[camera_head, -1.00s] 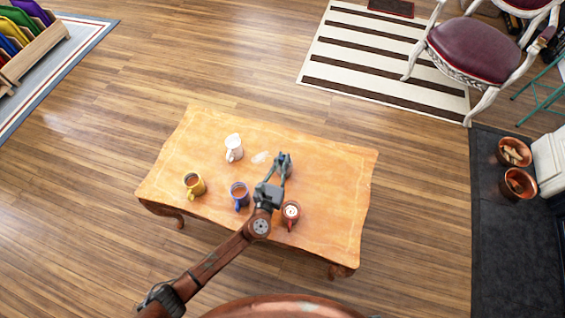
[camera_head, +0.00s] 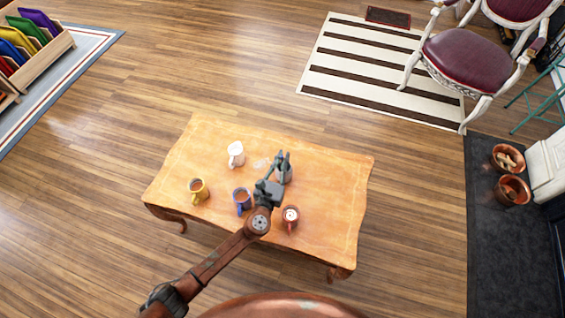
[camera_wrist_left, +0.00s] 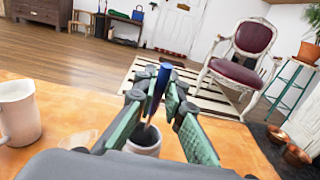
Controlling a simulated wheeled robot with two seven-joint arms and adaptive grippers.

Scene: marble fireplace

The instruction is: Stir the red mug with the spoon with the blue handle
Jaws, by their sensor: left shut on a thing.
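The red mug (camera_head: 291,216) stands upright near the front of the wooden table, to the right of my left gripper's wrist. It holds something pale. My left gripper (camera_head: 283,161) reaches over the table above a grey-white cup (camera_head: 285,176). In the left wrist view, the left gripper (camera_wrist_left: 160,98) is shut on the blue handle of the spoon (camera_wrist_left: 159,84). The handle is nearly upright between the fingers, and the spoon's lower part goes down into the cup (camera_wrist_left: 145,141). The spoon's bowl is hidden. My right gripper is not in view.
A small pale item (camera_head: 261,164) lies by the jug. The table's right side is clear. A chair (camera_head: 470,55) stands beyond.

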